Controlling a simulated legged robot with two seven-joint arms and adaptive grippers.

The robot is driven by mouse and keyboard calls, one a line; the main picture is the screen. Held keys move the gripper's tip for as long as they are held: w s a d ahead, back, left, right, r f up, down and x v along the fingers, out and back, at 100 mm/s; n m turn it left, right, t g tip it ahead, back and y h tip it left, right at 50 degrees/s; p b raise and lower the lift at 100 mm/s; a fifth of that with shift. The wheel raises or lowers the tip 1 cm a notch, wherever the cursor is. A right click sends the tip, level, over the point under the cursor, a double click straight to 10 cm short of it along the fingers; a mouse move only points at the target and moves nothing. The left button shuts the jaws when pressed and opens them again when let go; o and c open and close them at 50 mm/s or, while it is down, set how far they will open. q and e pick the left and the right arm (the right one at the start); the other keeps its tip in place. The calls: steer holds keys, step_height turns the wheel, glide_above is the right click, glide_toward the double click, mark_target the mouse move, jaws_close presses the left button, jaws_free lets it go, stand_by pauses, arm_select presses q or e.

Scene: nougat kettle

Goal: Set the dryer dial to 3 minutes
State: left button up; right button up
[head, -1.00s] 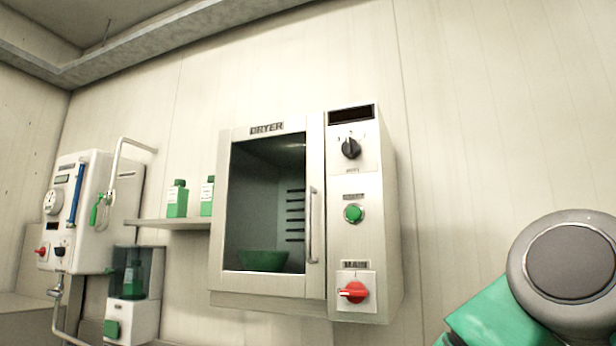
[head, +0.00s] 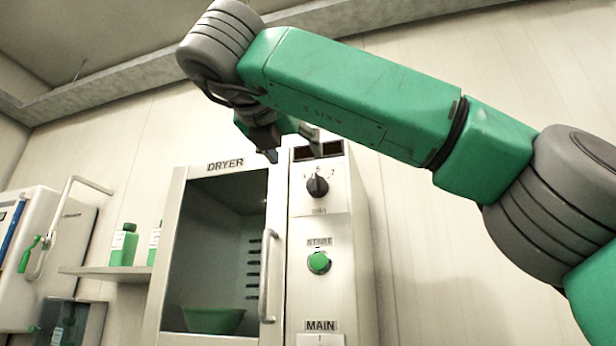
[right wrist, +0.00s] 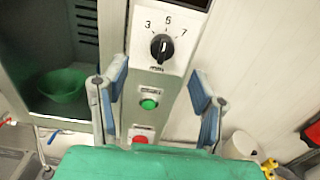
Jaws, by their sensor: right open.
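My right gripper (head: 290,146) is up at the top of the panel in the head view, partly hidden behind my arm. In the right wrist view its two blue-padded fingers (right wrist: 160,88) are spread wide and empty, with the dial beyond and between them. My left gripper is out of view.
Below the dial are a green start button (head: 319,262) and a red main switch (right wrist: 141,138). The door handle (head: 267,275) sticks out left of the panel. A green bowl (head: 213,320) is inside the dryer. A shelf (head: 105,272) with green bottles is to the left.

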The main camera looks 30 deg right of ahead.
mark_target(311, 181)
steer(key=x, duration=0.3)
steer(key=s+p+x, duration=0.1)
steer(key=x, duration=0.3)
steer(key=d+p+x, duration=0.1)
steer(key=x, duration=0.3)
steer(key=shift+s+d+f, duration=0.1)
steer(key=shift+d, duration=0.1)
steer(key=shift+a, duration=1.25)
steer(key=shift+c, duration=1.1)
steer(key=shift+a, duration=0.2)
steer(key=c, duration=0.7)
steer(key=shift+s+d, duration=0.1)
steer(key=shift+c, duration=1.3)
steer(key=shift+d, duration=0.35)
steer(key=n, duration=0.4)
steer(key=shift+w+a+f, duration=0.15)
steer(key=shift+w+a, duration=0.15)
steer(key=shift+w, duration=0.05)
steer(key=shift+w+a+f+n, duration=0.1)
steer(key=shift+w+n, duration=0.05)
steer(key=shift+n, duration=0.95)
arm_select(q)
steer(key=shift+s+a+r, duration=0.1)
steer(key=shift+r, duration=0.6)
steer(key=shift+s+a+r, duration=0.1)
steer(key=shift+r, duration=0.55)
arm_select(e)
steer(key=shift+o, duration=0.3)
steer(key=shift+n, duration=1.4)
